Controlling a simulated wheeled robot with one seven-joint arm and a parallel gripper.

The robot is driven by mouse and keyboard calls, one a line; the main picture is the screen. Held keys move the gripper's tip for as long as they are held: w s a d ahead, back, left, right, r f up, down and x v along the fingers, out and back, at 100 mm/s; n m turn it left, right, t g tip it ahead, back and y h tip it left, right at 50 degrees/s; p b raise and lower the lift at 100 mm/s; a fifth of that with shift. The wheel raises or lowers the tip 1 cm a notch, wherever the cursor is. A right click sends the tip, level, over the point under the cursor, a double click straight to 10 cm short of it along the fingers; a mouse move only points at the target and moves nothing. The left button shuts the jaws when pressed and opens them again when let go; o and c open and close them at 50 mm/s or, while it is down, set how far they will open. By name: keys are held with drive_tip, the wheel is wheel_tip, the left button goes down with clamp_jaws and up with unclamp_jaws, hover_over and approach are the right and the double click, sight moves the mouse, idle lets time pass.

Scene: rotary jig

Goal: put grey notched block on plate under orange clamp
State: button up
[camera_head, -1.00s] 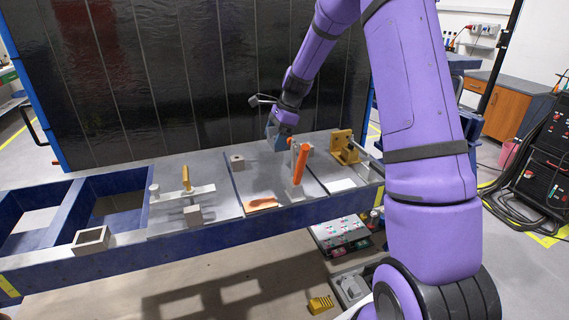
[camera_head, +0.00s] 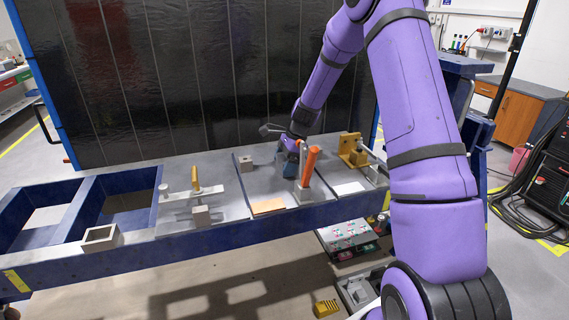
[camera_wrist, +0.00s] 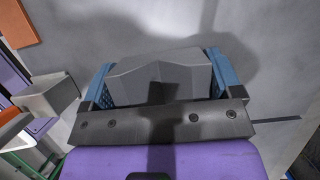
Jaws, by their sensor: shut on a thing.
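The grey notched block (camera_wrist: 160,78) is held between the blue fingers of my gripper (camera_wrist: 158,82) in the wrist view, its V-shaped notch visible. In the head view my gripper (camera_head: 289,169) is low over the middle steel plate (camera_head: 262,186), just left of and behind the orange clamp handle (camera_head: 309,166). The block is hidden there by the gripper and clamp. I cannot tell whether the block touches the plate. The upright orange handle stands on a grey clamp base near the plate's right side.
A small grey block (camera_head: 246,163) and a flat orange-tan piece (camera_head: 268,206) lie on the same plate. A yellow-handled clamp (camera_head: 196,180) stands left, a yellow bracket (camera_head: 353,150) right. A dark panel (camera_head: 180,80) rises behind the bench.

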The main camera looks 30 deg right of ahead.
drive_tip(key=shift+f, duration=0.1)
drive_tip(key=o, duration=1)
